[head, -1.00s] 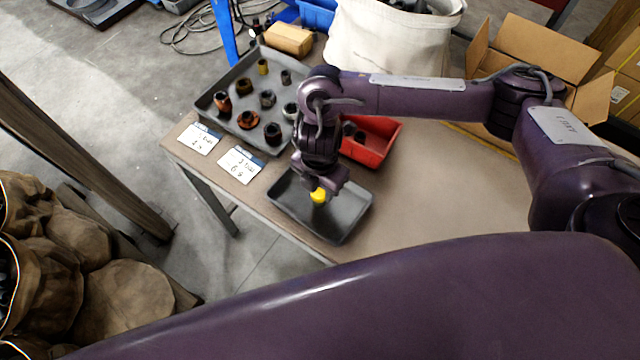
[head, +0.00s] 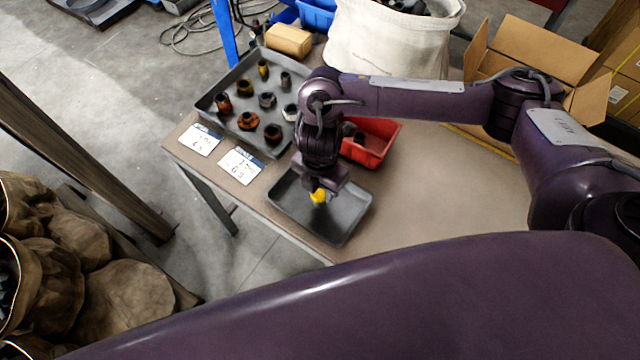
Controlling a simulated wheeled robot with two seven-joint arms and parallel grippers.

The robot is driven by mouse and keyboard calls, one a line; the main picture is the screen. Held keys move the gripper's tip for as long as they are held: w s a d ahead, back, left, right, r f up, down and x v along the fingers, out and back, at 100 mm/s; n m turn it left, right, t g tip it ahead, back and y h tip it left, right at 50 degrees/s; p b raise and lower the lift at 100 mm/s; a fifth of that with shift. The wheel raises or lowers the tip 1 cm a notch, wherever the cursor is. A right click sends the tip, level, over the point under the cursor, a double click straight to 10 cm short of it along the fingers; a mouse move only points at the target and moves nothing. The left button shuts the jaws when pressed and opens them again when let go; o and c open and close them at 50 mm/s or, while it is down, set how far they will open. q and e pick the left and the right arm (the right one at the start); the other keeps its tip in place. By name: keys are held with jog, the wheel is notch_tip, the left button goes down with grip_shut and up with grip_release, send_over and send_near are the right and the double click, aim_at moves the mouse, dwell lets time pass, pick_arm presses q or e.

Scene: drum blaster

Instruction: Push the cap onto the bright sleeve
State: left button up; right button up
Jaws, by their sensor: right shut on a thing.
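A small yellow piece (head: 318,197) is at the tips of my right gripper (head: 317,189), which is shut on it and points down over the grey shallow tray (head: 346,222) near the table's front edge. I cannot tell whether the yellow piece is the cap or the sleeve, or whether it touches the tray floor. The gripper hides its upper part. A pale metallic piece (head: 290,112) stands at the right side of the larger parts tray, partly beside my arm. No other cap or sleeve can be told apart clearly. My left gripper is not in view.
The larger grey tray (head: 222,113) holds several dark, brass and copper-coloured fittings. Two white cards (head: 240,166) lie before it. A red bin (head: 376,143) stands behind my right gripper. A white fabric bin (head: 392,42) and open carton (head: 535,52) stand farther back. The table's right side is clear.

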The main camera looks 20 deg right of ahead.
jog(key=shift+f, duration=0.45)
dwell(0.6)
dwell(0.6)
jog(key=shift+f, duration=0.3)
dwell(0.6)
jog(key=o, duration=1.5)
notch_tip(320, 180, up, 5)
jog(key=p, duration=0.5)
jog(key=shift+r, duration=0.1)
